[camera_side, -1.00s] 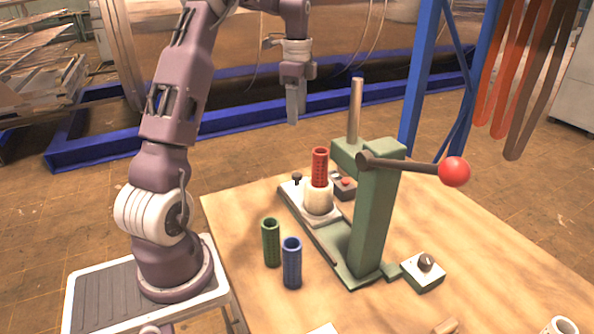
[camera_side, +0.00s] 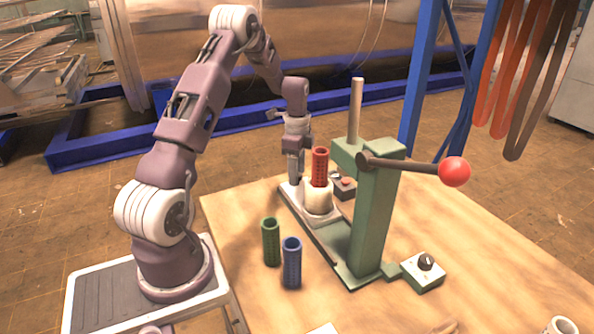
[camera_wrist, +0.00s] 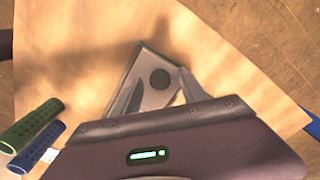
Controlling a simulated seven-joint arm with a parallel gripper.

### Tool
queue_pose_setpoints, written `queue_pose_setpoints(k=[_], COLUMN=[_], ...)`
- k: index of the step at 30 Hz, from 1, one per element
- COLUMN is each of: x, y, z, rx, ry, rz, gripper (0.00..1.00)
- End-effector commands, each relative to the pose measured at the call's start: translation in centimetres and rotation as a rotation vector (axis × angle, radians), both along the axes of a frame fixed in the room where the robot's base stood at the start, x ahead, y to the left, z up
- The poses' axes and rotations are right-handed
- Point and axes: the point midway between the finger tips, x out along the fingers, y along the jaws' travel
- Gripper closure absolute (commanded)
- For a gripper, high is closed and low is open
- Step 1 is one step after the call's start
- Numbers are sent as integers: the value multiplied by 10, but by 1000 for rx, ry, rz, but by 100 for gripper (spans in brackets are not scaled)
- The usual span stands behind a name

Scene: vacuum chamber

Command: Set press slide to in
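The press slide (camera_side: 329,234) is a pale plate on the base of the green press (camera_side: 374,215). It carries a white round holder (camera_side: 318,199) with a red perforated sleeve (camera_side: 320,166) standing in it. My gripper (camera_side: 296,180) is low over the slide's far left end and hides the dark knob there in the side view. In the wrist view the slide's end plate with the round dark knob (camera_wrist: 160,77) lies between the two spread fingers of my gripper (camera_wrist: 163,84). The fingers look apart from the knob.
Green (camera_side: 271,242) and blue (camera_side: 291,263) sleeves stand left of the press. A lever with a red ball (camera_side: 454,171) sticks out to the right. A switch box (camera_side: 424,271) is at the front right, and a small box with a red button (camera_side: 345,187) is behind the holder.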

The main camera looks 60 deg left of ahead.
Motion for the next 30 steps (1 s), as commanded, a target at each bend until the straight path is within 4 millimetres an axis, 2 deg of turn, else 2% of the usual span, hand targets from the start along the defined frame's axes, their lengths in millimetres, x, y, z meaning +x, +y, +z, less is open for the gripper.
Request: queue_pose_setpoints(k=[1, 7, 30], x=[0, 0, 0], y=[0, 0, 0], z=[0, 0, 1], rx=[0, 0, 1], ry=[0, 0, -1], rz=[0, 0, 0], gripper=[60, 99, 100])
